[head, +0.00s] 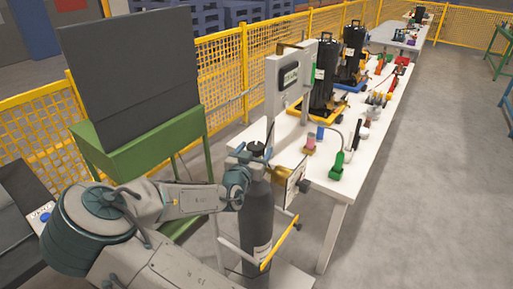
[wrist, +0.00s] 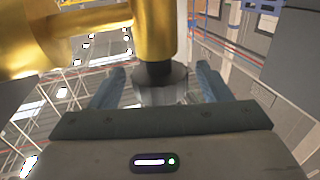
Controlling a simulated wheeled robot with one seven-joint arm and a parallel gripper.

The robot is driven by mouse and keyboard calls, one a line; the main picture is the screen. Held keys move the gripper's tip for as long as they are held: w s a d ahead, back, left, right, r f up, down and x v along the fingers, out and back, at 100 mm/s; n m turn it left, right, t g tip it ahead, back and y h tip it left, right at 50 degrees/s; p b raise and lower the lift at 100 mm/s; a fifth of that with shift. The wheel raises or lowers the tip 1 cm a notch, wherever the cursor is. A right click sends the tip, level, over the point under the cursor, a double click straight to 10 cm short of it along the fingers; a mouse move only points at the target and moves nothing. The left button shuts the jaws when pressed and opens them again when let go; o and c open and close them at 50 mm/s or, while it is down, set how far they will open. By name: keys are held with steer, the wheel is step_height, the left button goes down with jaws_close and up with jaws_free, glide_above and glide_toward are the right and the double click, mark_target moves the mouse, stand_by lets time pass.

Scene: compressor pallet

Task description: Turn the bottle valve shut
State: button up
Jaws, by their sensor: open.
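The dark gas bottle (head: 258,215) stands upright on a stand beside the white bench. Its black round valve knob (head: 256,147) shows at the top, next to my gripper (head: 250,160). In the wrist view, the brass valve body (wrist: 95,35) fills the top left, and a dark stem leads to the grey-looking knob (wrist: 160,82). The two blue-grey fingers of my gripper (wrist: 158,88) stand apart, one on each side of the knob. A gap shows on both sides, so the gripper is open around it. Actual finger contact is not visible.
A grey panel box (head: 290,80) on a post stands just behind the bottle. A yellow bar (head: 280,248) juts out low in front. The white bench (head: 335,175) with black cylinders and small parts runs to the right. A green stand (head: 140,140) with a dark board is at left.

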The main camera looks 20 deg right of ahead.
steer(key=shift+w+d, duration=0.5)
steer(key=shift+w, duration=0.05)
steer(key=c, duration=1)
